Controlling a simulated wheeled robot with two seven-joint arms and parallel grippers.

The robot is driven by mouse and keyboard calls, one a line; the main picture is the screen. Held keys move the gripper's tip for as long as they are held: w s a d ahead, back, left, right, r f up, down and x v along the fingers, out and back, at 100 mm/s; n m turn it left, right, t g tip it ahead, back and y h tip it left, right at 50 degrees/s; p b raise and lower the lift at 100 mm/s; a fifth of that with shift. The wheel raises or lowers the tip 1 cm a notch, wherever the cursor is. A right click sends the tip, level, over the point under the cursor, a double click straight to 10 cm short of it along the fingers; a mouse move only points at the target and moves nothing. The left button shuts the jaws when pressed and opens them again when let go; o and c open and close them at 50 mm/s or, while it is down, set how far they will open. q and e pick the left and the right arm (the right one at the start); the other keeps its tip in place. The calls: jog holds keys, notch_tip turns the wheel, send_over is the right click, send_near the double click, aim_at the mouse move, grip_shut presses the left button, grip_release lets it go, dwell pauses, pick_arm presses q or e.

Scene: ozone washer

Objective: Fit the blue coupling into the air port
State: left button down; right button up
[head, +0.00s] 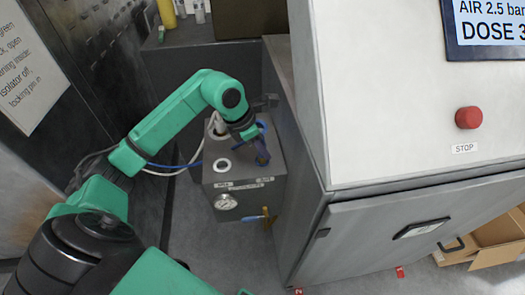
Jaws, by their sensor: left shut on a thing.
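My left arm reaches in from the left, over a grey box (250,198) on the floor. My left gripper (262,158) points down at the box's right rear top and is shut on a small blue thing, apparently the blue coupling (263,141), mostly hidden by the fingers. A blue hose (190,164) runs from the left behind my arm toward it. A white-ringed port (223,165) shows open on the box top, left of the gripper. I cannot read the port labels or tell whether the coupling touches a port. My right gripper is out of view.
The box has a gauge (225,202) and a brass valve with a blue handle (266,217) in front. A large grey cabinet (380,232) with a red stop button (468,117) stands close on the right. A white hose (187,171) runs left. A cardboard box (492,240) lies far right.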

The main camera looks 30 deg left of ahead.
pick_arm(q)
jog(key=shift+f, duration=1)
jog(key=c, duration=0.7)
grip_release()
jog(key=shift+r, duration=0.1)
jog(key=shift+o, duration=0.2)
jog(key=shift+r, duration=0.2)
jog(key=shift+a+r, duration=0.15)
jog(key=shift+r, duration=0.1)
jog(key=b+v, duration=0.1)
jog(key=v, duration=1)
jog(key=shift+r, duration=0.15)
